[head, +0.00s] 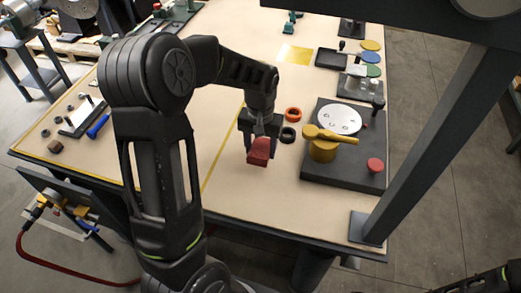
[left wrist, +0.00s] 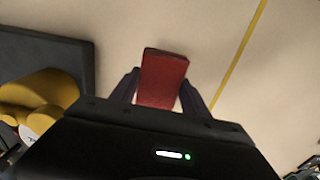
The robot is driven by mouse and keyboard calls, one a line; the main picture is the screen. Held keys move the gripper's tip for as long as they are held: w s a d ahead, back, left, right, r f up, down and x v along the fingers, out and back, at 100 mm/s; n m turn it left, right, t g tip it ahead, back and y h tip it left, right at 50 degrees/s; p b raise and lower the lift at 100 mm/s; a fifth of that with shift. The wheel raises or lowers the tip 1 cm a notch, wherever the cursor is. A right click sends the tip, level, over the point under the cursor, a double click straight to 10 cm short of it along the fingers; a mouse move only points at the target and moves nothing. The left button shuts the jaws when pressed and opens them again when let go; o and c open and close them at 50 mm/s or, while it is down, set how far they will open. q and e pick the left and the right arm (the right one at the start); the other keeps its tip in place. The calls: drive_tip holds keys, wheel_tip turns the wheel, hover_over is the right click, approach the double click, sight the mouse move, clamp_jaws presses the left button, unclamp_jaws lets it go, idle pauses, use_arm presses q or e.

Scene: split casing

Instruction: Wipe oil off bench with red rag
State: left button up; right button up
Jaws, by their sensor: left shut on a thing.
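The red rag (head: 259,152) is a folded, block-like piece in my left gripper (head: 262,134), over the middle of the bench (head: 225,185). In the left wrist view the rag (left wrist: 163,78) sits between the two fingers of the left gripper (left wrist: 163,92), which are shut on it. The rag looks held above the bench top, but its exact height is hard to tell. A glossy yellow patch (head: 295,54), which looks like the oil, lies on the far part of the bench, well away from the rag. My right gripper is out of view.
Right of the rag are an orange ring (head: 293,114), a dark ring (head: 288,134) and a dark plate (head: 345,175) with yellow parts. Black trays (head: 333,57) and coloured discs stand right of the patch. A dark post (head: 420,135) rises at the right edge.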

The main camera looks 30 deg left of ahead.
use_arm(q)
drive_tip(key=shift+r+p, duration=1)
drive_tip(key=shift+r, duration=0.8)
drive_tip(key=shift+f, duration=0.1)
